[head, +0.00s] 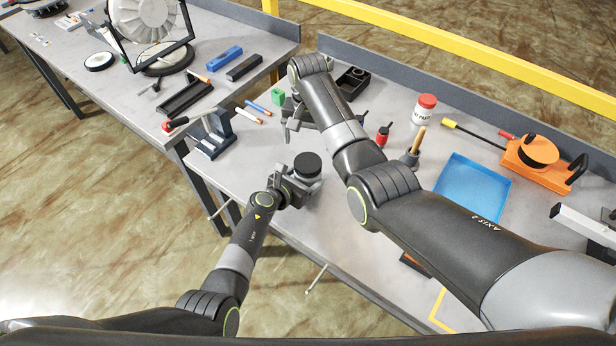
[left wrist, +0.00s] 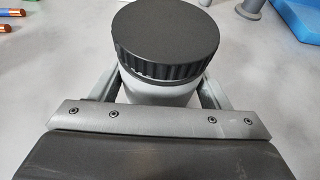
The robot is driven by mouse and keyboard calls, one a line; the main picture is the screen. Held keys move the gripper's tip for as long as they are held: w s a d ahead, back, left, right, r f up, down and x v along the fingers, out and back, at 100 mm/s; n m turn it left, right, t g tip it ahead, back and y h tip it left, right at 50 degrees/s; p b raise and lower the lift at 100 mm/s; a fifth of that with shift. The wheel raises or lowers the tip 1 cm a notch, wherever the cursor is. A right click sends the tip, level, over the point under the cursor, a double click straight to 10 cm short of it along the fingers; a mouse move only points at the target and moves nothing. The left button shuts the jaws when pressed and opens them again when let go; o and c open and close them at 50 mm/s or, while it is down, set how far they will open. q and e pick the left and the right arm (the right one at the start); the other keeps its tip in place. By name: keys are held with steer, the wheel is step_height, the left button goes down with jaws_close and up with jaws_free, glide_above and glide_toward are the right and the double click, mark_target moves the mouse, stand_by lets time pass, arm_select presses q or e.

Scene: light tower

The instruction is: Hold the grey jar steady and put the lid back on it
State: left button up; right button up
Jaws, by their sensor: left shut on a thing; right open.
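The grey jar (left wrist: 160,93) stands upright on the workbench, between the fingers of my left gripper (head: 298,186), which is shut on its body. The black ribbed lid (left wrist: 166,38) sits level on top of the jar; it also shows in the head view (head: 307,164). I cannot tell whether it is screwed tight. My right gripper (head: 294,120) is open, beyond the jar near the green block. It is apart from the lid, and my right arm partly hides it.
A blue tray (head: 472,187), an orange reel tool (head: 537,156) and a white red-capped pot (head: 424,108) stand to the right.

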arm_select(q)
steer(key=c, duration=0.7)
steer(key=shift+c, duration=0.6)
arm_select(e)
steer(key=shift+n, duration=0.3)
steer(key=n, duration=0.6)
steer(key=shift+n, duration=0.4)
steer(key=n, duration=0.2)
steer(key=shift+n, duration=0.4)
steer(key=n, duration=0.4)
steer(key=shift+n, duration=0.4)
steer(key=n, duration=0.7)
steer(key=shift+n, duration=0.3)
steer(key=n, duration=0.4)
steer(key=shift+n, duration=0.3)
steer(key=n, duration=0.4)
